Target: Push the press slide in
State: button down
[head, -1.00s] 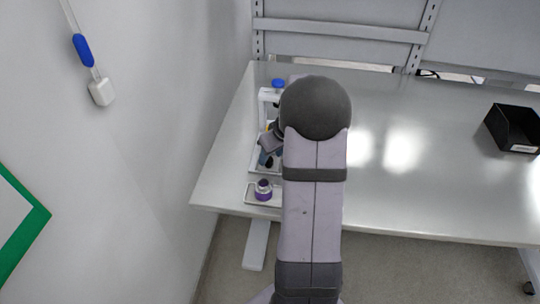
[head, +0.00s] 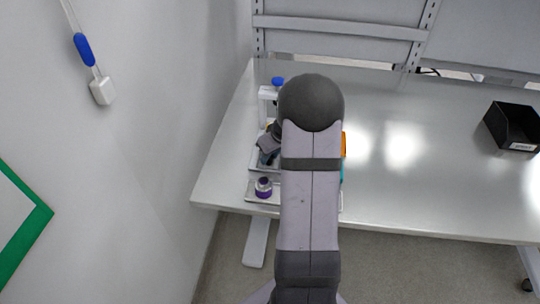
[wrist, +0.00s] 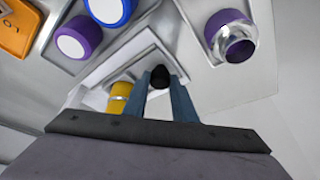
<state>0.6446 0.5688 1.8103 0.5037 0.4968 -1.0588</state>
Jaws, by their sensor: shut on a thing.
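My gripper (wrist: 168,98) shows in the wrist view with its two blue-grey fingers shut on a black knob (wrist: 159,76), which looks like the press slide's handle. The knob is over a pale tray-like frame (wrist: 142,47). A yellow cylinder (wrist: 119,96) is just left of the fingers. In the head view, the white press frame (head: 266,93) with a blue top (head: 277,81) stands at the table's left end. My gripper (head: 266,157) is in front of it, partly hidden by my arm. How far in the slide sits cannot be told.
A purple part with a metal ring (wrist: 232,38) sits on a tray near the front edge, also in the head view (head: 263,187). A purple part (wrist: 78,38), a blue part (wrist: 108,9) and an orange plate (wrist: 17,28) are nearby. A black bin (head: 514,128) is far right; mid-table is clear.

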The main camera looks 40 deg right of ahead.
jog(key=w+d, duration=0.7)
jog(key=w, duration=0.1)
jog(key=shift+d, duration=0.4)
jog(key=shift+d+r, duration=0.1)
jog(key=shift+r, duration=0.05)
jog(key=c, duration=1.8)
grip_release()
jog(key=o, duration=0.3)
jog(key=shift+o, duration=0.2)
jog(key=shift+b, duration=0.3)
jog(key=shift+b+v, duration=1.35)
jog(key=shift+v, duration=2.25)
